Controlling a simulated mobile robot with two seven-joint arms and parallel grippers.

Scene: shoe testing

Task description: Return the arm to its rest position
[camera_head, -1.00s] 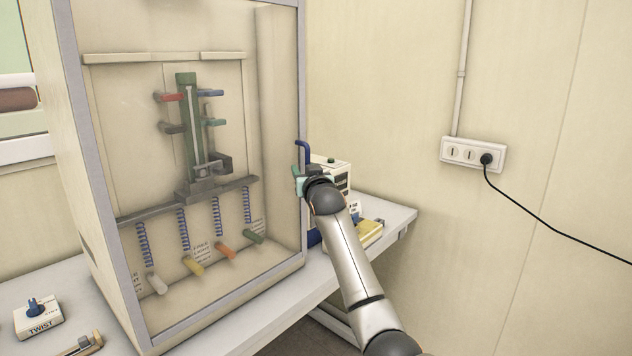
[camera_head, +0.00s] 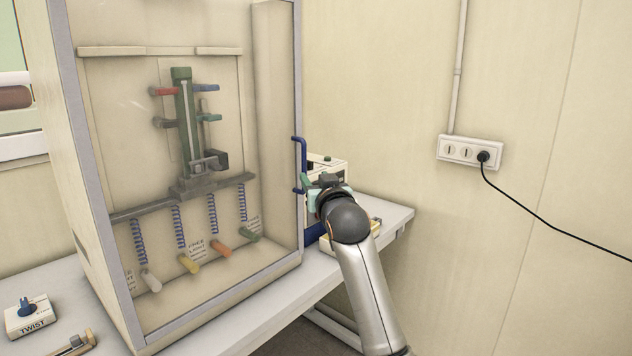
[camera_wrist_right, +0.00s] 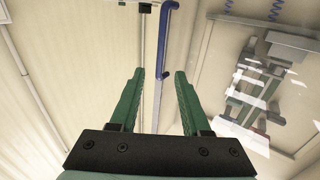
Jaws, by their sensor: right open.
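My right gripper (camera_head: 325,182) is at the right edge of the glass-fronted cabinet (camera_head: 287,120), close to its blue door handle (camera_head: 303,165). In the right wrist view the green fingers of the right gripper (camera_wrist_right: 160,95) are apart with nothing between them. The blue handle (camera_wrist_right: 165,40) lies ahead of the fingertips there, apart from them. The cabinet door is shut as far as I can see. My left gripper is not in view.
A white box device (camera_head: 330,168) stands behind my right gripper on the table (camera_head: 393,214). A TWIST switch box (camera_head: 30,317) is at the lower left. A socket (camera_head: 458,150) with a black cable is on the wall. Free room lies right of the table.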

